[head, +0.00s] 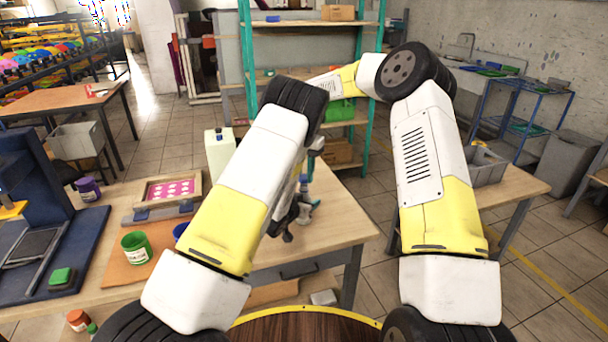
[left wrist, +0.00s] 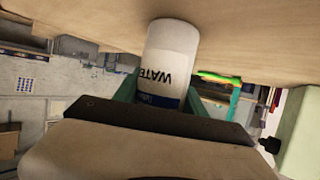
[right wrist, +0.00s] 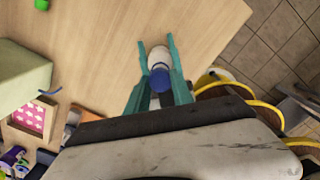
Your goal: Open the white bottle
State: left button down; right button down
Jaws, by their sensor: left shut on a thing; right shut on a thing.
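The white bottle (left wrist: 172,50), with a dark blue label reading WATER, stands on the wooden table and appears upside down in the left wrist view. My left gripper (left wrist: 160,92) is shut on its body, a finger on each side. In the right wrist view, the blue cap (right wrist: 160,79) is between the teal fingers of my right gripper (right wrist: 156,50), which is shut on it from above. I cannot tell whether the cap is still joined to the bottle. In the head view, my left arm hides most of the bottle and both grippers.
A cream jug (head: 219,158) stands left of my left arm. A framed pink printing screen (head: 171,188), a green cup (head: 136,248) and a dark blue press (head: 60,230) are farther left. The table's (head: 345,215) right end is bare. A green shelf (head: 245,60) stands behind.

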aim_at(304, 176)
jog(key=shift+r, duration=1.95)
pick_arm(q)
jog(key=c, duration=0.6)
grip_release()
